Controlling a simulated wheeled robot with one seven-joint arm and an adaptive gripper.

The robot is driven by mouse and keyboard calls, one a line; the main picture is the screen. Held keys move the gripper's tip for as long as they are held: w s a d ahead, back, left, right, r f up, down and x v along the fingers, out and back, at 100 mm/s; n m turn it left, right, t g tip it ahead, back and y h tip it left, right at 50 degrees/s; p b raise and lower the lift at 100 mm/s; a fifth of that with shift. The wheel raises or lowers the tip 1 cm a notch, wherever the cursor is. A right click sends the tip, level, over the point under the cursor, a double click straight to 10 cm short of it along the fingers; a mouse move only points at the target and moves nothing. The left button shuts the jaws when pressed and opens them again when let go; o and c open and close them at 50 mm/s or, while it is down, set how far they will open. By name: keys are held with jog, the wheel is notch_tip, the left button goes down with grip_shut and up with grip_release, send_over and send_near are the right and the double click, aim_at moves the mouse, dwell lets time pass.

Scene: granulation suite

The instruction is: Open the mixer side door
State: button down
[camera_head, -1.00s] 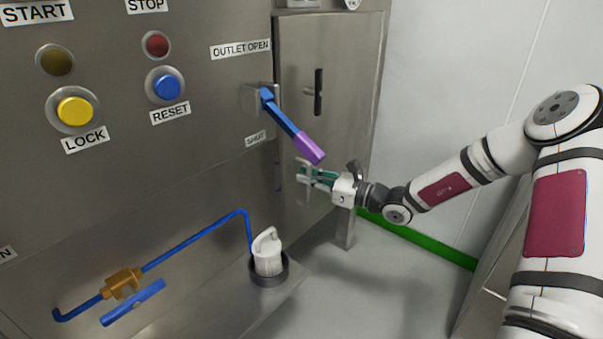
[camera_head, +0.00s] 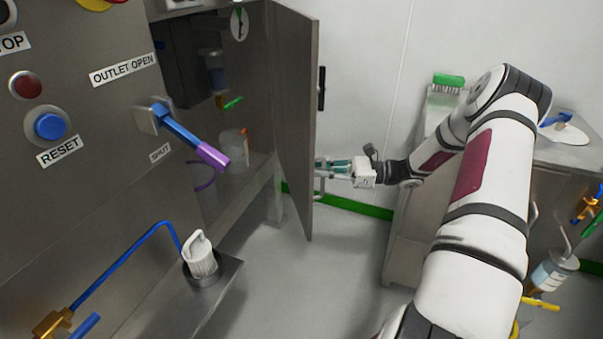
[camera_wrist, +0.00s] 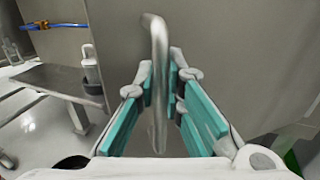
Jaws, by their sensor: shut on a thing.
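The mixer side door (camera_head: 296,110) is a tall grey metal panel. It stands swung well out from the cabinet, so the inside of the mixer (camera_head: 215,90) shows. My gripper (camera_head: 322,170) is at the door's outer face, low near its free edge. In the wrist view my gripper (camera_wrist: 163,85) is shut around a bent metal bar handle (camera_wrist: 157,40) on the door. A separate black latch handle (camera_head: 321,88) sits higher on the same face.
The blue lever with a purple grip (camera_head: 195,140) sticks out left of the opening. A white-capped fitting (camera_head: 200,255) stands on the low ledge. A grey cabinet (camera_head: 410,215) stands behind my arm. Open floor lies below the door.

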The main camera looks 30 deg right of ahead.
jog(key=shift+s+d+f, duration=0.1)
jog(key=shift+s+d, duration=0.05)
jog(key=shift+d, duration=0.35)
jog(key=shift+s+d, duration=0.15)
jog(key=shift+d, duration=0.35)
jog(key=c, duration=1.7)
grip_release()
notch_tip(320, 180, up, 10)
jog(key=shift+r, duration=0.1)
